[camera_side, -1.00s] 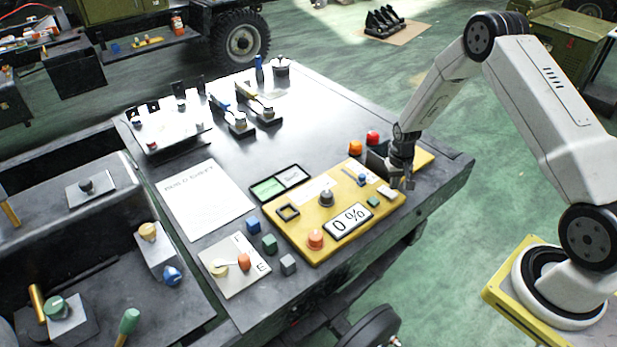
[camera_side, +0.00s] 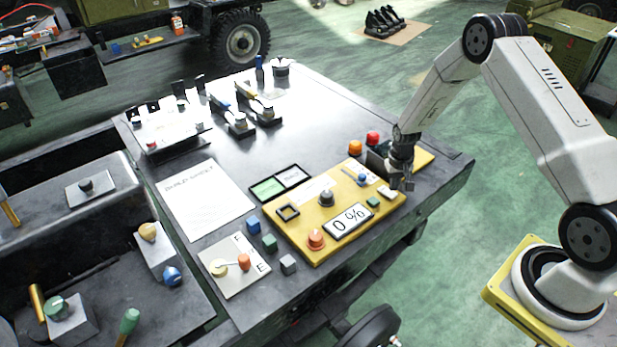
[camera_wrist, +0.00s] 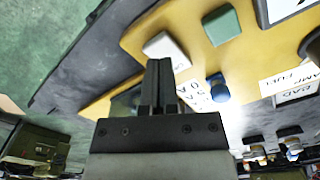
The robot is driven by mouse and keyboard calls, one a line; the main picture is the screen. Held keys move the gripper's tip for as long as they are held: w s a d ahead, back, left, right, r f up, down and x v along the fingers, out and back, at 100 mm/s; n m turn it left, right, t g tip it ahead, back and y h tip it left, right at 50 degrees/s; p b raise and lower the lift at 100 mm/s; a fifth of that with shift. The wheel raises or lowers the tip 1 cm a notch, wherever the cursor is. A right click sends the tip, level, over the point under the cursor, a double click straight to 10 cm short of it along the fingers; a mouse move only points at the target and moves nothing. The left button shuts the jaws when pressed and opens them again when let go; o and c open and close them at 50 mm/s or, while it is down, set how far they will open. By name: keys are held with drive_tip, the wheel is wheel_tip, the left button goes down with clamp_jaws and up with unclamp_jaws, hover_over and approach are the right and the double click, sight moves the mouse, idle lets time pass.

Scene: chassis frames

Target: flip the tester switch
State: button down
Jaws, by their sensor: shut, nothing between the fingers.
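The yellow tester panel (camera_side: 285,231) lies on the dark bench, with a display reading 0 % (camera_side: 348,220). A small white switch-like block (camera_side: 387,193) sits near its front right edge. It also shows in the wrist view (camera_wrist: 167,49), just ahead of the fingertips. My gripper (camera_side: 403,184) is shut and empty, low over the right part of the panel, beside the white block. In the wrist view its fingers (camera_wrist: 159,68) point at the block; I cannot tell whether they touch it. A blue knob on a slot (camera_side: 361,180) is to the left of the gripper.
A green block (camera_side: 373,202), a black knob (camera_side: 326,198) and an orange knob (camera_side: 315,239) are on the panel. Orange (camera_side: 355,147) and red (camera_side: 372,138) buttons stand behind. Loose cubes (camera_side: 269,243) lie left of the panel. The bench middle is clear.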

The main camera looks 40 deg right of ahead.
sight(391, 195)
drive_tip(key=shift+f, duration=1.05)
idle(0.9)
drive_tip(key=shift+r, duration=3.5)
drive_tip(key=s+a+r+n+t, duration=0.1)
drive_tip(key=s+a+r+n, duration=0.3)
drive_tip(key=a+r, duration=0.7)
drive_tip(key=s+a+r+n+t, duration=0.1)
drive_tip(key=s+a+r+n, duration=0.1)
drive_tip(key=s+a+r, duration=0.4)
drive_tip(key=shift+s+a+r+t, duration=0.15)
drive_tip(key=shift+s+a+t, duration=0.2)
drive_tip(key=shift+s, duration=2)
